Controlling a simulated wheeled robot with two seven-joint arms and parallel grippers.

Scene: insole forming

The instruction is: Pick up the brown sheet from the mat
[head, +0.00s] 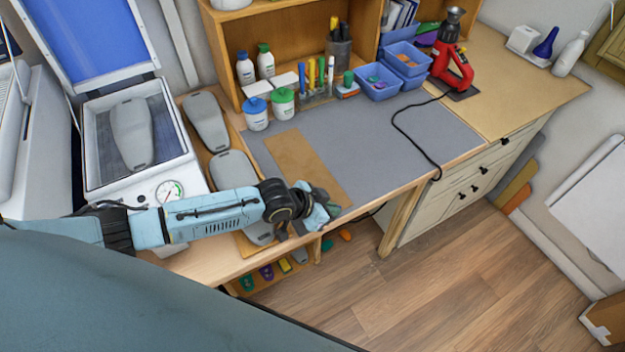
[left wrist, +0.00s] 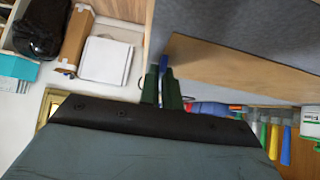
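The brown sheet (head: 297,160) lies across the grey mat (head: 375,145), its near end by the front edge of the mat. My left gripper (head: 328,204) is at that near end and partly covers it in the head view. In the left wrist view the brown sheet (left wrist: 235,68) runs off to the right from close by the gripper's fingertips (left wrist: 163,68). The two dark green fingers stand close together with a narrow gap. Whether the sheet's edge is between them is hidden. My right gripper is in neither view.
Grey insoles (head: 207,122) lie left of the mat. Blue-lidded and green-lidded jars (head: 282,104) stand at its back edge, near pens and blue bins (head: 376,82). A red tool (head: 452,66) stands at the back right, its black cable crossing the mat. The mat's middle is clear.

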